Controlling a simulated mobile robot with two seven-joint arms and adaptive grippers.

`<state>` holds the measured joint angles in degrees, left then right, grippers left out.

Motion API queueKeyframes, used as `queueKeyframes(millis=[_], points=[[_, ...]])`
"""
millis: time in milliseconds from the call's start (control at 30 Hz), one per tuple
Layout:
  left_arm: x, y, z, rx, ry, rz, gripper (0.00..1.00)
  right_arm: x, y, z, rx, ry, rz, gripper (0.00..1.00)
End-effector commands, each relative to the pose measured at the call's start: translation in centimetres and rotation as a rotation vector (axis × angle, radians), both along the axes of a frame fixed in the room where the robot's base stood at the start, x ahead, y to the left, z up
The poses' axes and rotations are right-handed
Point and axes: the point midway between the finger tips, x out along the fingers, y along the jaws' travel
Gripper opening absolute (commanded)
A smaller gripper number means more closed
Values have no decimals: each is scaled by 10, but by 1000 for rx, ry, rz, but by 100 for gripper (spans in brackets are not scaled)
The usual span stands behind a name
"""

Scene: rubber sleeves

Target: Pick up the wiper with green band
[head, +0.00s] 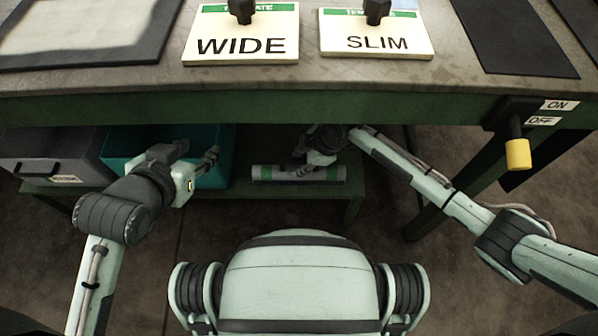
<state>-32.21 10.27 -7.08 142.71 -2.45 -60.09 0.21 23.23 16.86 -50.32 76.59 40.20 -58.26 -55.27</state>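A long pale grey bar with green bands, which looks like the wiper (330,175), lies across the low green shelf under the bench. My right gripper (300,168) is over the middle of the bar, its fingers pointing down and to the left at it. The fingers are small and dark, so I cannot tell whether they touch or grip the bar. They hide part of its middle. My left gripper (200,157) is by the teal bin, left of the bar and apart from it. Its finger opening is unclear.
The bench top overhangs the shelf and carries the WIDE block (240,46) and SLIM block (376,42). A teal bin (225,145) and a grey drawer box (50,160) stand left on the shelf. A yellow-ended switch lever (517,154) hangs at right.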

Motion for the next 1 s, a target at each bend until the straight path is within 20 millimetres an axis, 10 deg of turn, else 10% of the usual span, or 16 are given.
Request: queueKeyframes(millis=[300,1000], points=[[0,0,0,0,1,0,40,0,0,0,0,0,0,0],[-5,5,-3,11,33,9,40,1,0,10,2,-3,0,0]])
